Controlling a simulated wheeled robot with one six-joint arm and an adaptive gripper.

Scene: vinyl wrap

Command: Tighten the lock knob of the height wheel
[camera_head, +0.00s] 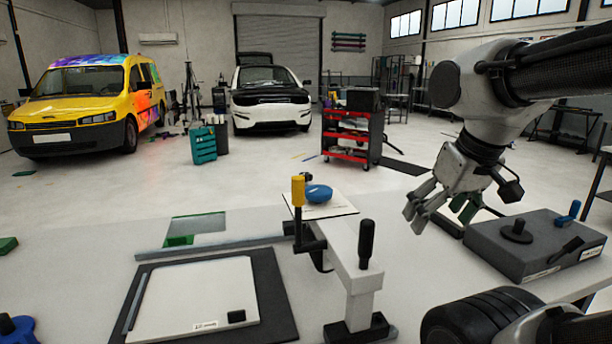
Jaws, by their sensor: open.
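My gripper (442,212) is open and empty, hanging at the right above the table with its fingers pointing down. It is left of a grey box (530,240) that carries a round black knob (517,231) and a small blue lever (569,211). A white bench fixture (352,255) stands at the centre, left of my gripper. It has an upright black handle (366,243), a yellow-topped handle (298,190) and a blue disc (318,193) behind. I cannot tell which part is the height wheel or its lock knob.
A black mat (275,315) with a white sheet lies at front left, behind it a long grey bar (215,247). A blue part with a black knob (8,325) sits at the left edge. A red cart (350,135) and two vehicles stand beyond the table.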

